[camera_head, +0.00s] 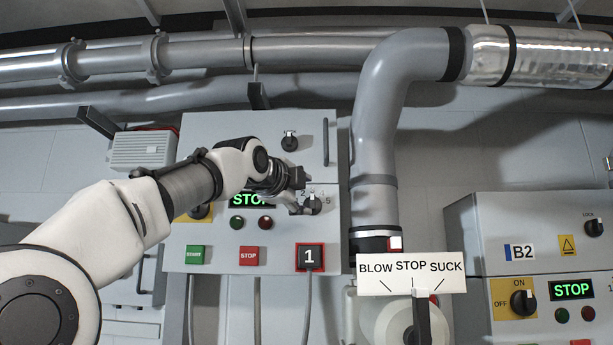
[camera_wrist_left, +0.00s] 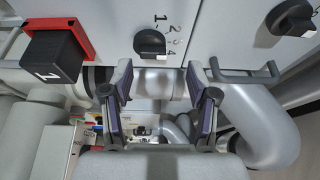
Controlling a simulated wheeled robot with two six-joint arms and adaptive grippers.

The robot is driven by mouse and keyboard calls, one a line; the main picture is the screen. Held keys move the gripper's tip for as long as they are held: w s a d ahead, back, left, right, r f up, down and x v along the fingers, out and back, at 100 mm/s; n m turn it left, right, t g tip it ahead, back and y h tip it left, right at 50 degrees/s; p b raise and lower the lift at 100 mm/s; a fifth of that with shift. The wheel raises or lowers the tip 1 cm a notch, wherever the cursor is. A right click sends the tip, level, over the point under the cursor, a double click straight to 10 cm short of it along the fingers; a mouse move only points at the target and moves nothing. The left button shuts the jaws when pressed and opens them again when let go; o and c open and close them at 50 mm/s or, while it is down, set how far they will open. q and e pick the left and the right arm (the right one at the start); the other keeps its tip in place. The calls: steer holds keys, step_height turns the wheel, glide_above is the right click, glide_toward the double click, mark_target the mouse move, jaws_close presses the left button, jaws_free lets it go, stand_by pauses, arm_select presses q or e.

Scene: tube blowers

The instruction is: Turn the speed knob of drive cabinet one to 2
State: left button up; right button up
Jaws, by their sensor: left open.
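The fingers look apart from the knob.
A green START button (camera_head: 197,255) and red STOP button (camera_head: 249,256) are below. A lock knob (camera_head: 290,142) is above. A thick grey pipe (camera_head: 376,130) and a BLOW/STOP/SUCK sign (camera_head: 411,273) stand to the right, then cabinet B2 (camera_head: 470,225).

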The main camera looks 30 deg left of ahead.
mark_target(311, 203)
arm_select(q)
steer(key=w, duration=0.1)
steer(key=w+p, duration=0.1)
steer(key=w, duration=0.1)
steer(key=w+f, duration=0.1)
steer(key=w, duration=0.1)
steer(key=shift+a+f, duration=0.1)
steer(key=shift+a, duration=0.3)
steer(key=shift+s+d+r, duration=0.1)
steer(key=shift+s+d, duration=0.05)
steer(key=shift+s, duration=0.25)
steer(key=shift+s+d+r, duration=0.1)
steer(key=shift+s, duration=0.3)
steer(key=shift+s+d+r, duration=0.1)
steer(key=shift+s+r, duration=0.05)
steer(key=shift+s, duration=0.15)
steer(key=shift+c, duration=1.4)
jaws_close()
arm_select(e)
steer(key=shift+w+r, duration=0.2)
steer(key=shift+r, duration=0.4)
steer(key=shift+w+r, duration=0.2)
steer(key=shift+r, duration=0.4)
